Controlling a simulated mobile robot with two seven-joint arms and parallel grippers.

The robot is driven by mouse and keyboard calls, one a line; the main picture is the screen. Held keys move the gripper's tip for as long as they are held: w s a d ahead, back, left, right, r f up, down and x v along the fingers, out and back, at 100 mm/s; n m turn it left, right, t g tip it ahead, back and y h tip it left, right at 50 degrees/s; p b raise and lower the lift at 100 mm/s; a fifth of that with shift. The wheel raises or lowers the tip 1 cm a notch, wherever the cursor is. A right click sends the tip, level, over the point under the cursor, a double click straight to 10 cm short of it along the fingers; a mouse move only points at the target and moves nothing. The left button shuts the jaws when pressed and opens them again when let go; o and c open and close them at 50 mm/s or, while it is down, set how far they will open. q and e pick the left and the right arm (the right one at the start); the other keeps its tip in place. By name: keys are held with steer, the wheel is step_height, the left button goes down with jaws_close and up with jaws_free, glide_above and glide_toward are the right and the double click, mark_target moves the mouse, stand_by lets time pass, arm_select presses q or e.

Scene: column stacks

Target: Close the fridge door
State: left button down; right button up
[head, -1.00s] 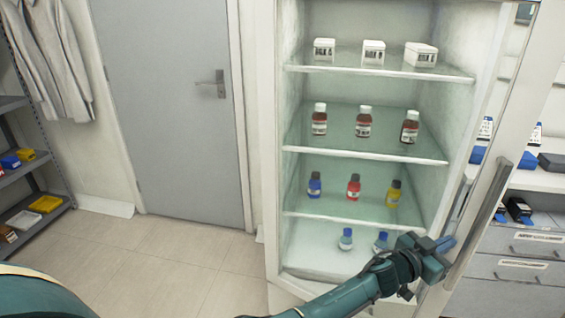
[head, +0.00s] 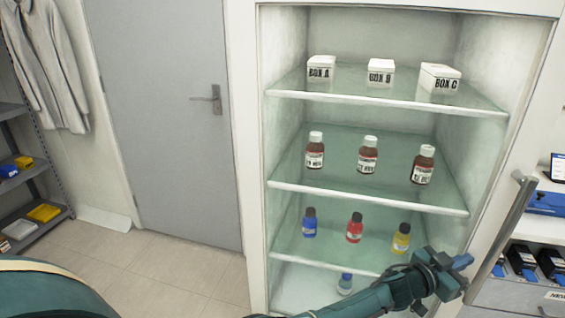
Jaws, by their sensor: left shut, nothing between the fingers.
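The fridge (head: 252,150) stands open in the head view, its shelves in plain sight. Its door (head: 535,130) shows edge-on at the right, with a long grey bar handle (head: 507,228) on it. My left gripper (head: 462,270) is shut and empty, in front of the lower right of the fridge. It is just left of the handle's lower part; I cannot tell whether it touches the door. My right gripper is not in view.
White boxes (head: 381,72), brown bottles (head: 368,155) and coloured bottles (head: 355,228) stand on the fridge shelves. A counter with drawers (head: 520,296) is behind the door at the right. Open floor (head: 190,275) lies at the left, before a grey room door (head: 165,110).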

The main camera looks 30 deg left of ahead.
arm_select(q)
steer(key=shift+w+a+r, duration=0.4)
steer(key=shift+w+r, duration=0.1)
steer(key=shift+r, duration=0.05)
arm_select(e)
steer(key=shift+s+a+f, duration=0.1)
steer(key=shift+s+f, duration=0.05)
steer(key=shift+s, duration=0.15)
arm_select(q)
steer(key=shift+w+a, duration=0.1)
steer(key=shift+a, duration=0.05)
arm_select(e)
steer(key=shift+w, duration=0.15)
arm_select(q)
steer(key=shift+s+a+f+p, duration=0.15)
steer(key=shift+s+a+p, duration=0.1)
steer(key=shift+p, duration=0.3)
steer(key=s+d+p+v, duration=0.1)
steer(key=p+v, duration=0.1)
steer(key=v, duration=1)
steer(key=shift+s+f, duration=0.3)
steer(key=shift+f, duration=0.1)
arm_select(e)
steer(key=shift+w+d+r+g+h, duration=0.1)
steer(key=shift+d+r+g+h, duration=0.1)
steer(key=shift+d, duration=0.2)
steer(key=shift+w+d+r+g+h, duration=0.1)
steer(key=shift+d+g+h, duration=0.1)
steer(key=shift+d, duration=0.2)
